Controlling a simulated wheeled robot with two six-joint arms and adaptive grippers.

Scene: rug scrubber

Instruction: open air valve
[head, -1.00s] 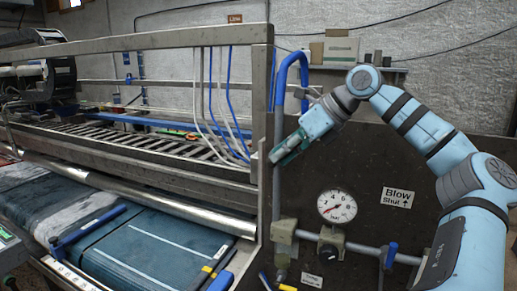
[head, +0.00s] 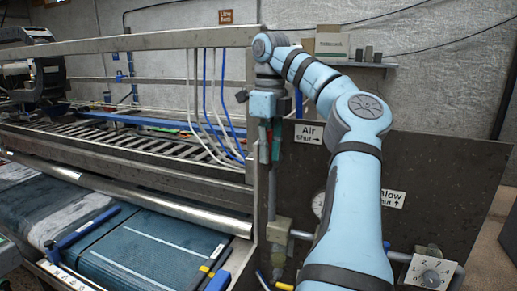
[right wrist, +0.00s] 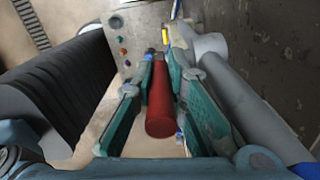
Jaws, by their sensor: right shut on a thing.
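The air valve's red handle (head: 276,150) shows as a small upright strip by the vertical pipe, left of the "Air Shut" sign (head: 308,133), whose arrow points right. My right gripper (head: 268,152) points down there, its green fingers shut on the handle. In the right wrist view the red handle (right wrist: 160,105) lies lengthwise between the two green fingers (right wrist: 164,72). The valve body is hidden behind my gripper and wrist. My left gripper is not in view.
My right arm covers most of the dial gauge (head: 318,204) and part of the "Blow Shut" sign (head: 392,198). Lower pipework with a valve (head: 278,232) runs along the dark panel (head: 430,190). The metal frame (head: 251,110) and hoses stand close left.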

